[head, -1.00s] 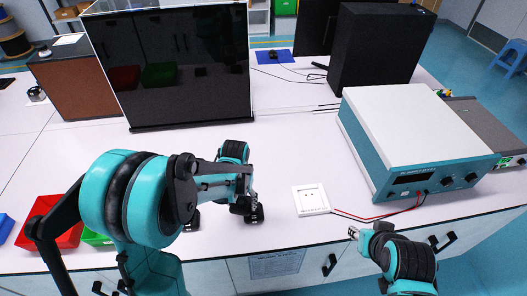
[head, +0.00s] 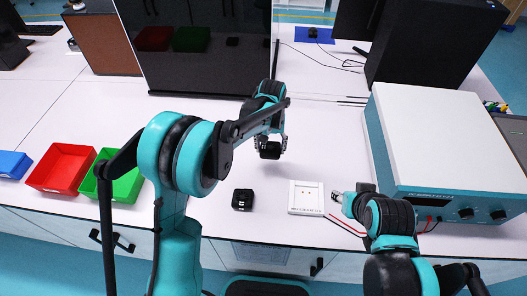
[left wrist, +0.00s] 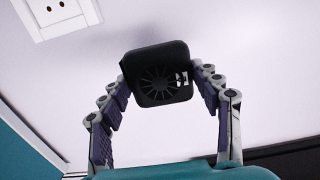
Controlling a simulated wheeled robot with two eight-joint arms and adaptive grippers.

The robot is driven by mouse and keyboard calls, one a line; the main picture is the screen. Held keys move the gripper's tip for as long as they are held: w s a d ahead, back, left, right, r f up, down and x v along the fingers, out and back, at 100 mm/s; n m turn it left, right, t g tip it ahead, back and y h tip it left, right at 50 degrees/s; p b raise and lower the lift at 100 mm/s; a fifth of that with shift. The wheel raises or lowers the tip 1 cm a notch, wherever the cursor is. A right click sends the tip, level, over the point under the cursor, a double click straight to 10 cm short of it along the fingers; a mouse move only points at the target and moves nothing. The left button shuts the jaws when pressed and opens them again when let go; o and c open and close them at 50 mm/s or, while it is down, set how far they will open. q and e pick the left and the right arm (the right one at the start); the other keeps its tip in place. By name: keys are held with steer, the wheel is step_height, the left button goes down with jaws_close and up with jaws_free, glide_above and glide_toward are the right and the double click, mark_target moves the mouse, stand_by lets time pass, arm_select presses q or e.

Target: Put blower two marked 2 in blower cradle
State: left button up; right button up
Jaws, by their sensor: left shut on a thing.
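A black box-shaped blower with a round fan grille (left wrist: 160,80) sits between the fingers of my left gripper (left wrist: 160,85). A white mark shows on its right side, too small to read surely. In the head view the left gripper (head: 270,140) is shut on this blower (head: 270,151), which appears held above the table right of centre. A second small black box (head: 242,200) stands on the table nearer the front edge; I cannot tell whether it is a cradle or another blower. My right gripper (head: 337,197) is beside the white socket block; its opening is unclear.
The white socket block (head: 305,197) lies near the front edge, left of a teal and white power unit (head: 440,145). Red (head: 62,168) and green (head: 125,186) bins stand at the left. A large dark panel (head: 205,55) stands behind.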

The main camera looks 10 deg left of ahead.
arm_select(q)
steer(key=w+a+f+b, duration=0.1)
steer(key=w+a+f, duration=0.3)
steer(key=a, duration=0.1)
steer(key=shift+w+f+b, duration=0.1)
steer(key=shift+w+b, duration=0.1)
steer(key=shift+b, duration=0.15)
steer(key=shift+f+b, duration=0.8)
steer(key=shift+f, duration=1.15)
steer(key=shift+f, duration=0.1)
steer(key=o, duration=1.2)
steer(key=shift+c, duration=0.2)
